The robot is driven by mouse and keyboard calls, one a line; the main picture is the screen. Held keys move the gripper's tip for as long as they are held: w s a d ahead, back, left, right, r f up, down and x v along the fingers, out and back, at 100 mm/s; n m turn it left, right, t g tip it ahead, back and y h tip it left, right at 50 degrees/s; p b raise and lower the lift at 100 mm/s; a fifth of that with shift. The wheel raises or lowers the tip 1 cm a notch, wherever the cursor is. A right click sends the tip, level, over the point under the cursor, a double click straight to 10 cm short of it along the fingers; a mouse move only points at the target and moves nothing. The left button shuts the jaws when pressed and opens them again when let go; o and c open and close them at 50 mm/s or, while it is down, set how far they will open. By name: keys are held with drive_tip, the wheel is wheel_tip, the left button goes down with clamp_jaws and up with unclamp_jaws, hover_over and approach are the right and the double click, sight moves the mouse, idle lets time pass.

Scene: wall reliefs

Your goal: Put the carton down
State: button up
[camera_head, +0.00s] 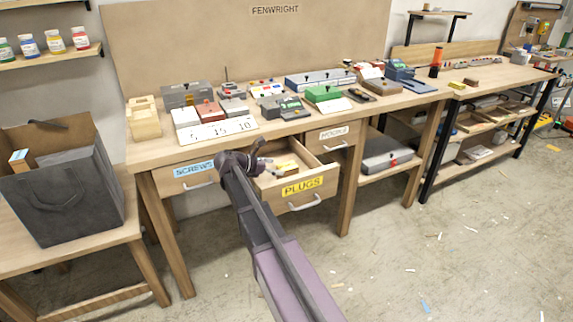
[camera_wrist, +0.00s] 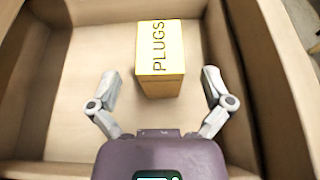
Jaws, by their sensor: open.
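The carton (camera_wrist: 161,85) is a small brown box with a yellow top label reading PLUGS. It stands in an open wooden drawer (camera_wrist: 35,85) and appears to rest on its floor. My gripper (camera_wrist: 160,82) is open, with one finger on each side of the carton's near end and a visible gap to both sides. In the head view, the drawer (camera_head: 303,187) bears a yellow PLUGS label and is pulled out from the workbench. My gripper (camera_head: 258,152) is over its left part, and the carton (camera_head: 284,164) shows partly inside.
The SCREWS drawer (camera_head: 195,172) and another labelled drawer (camera_head: 334,136) are shut. The workbench top (camera_head: 150,150) holds boxes, cases and a number card (camera_head: 217,129). The floor at front right is mostly clear, with small scraps.

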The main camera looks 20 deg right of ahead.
drive_tip(key=p+v, duration=0.2)
drive_tip(key=v, duration=0.5)
drive_tip(key=shift+a, duration=0.2)
drive_tip(key=shift+r, duration=0.1)
idle(1.2)
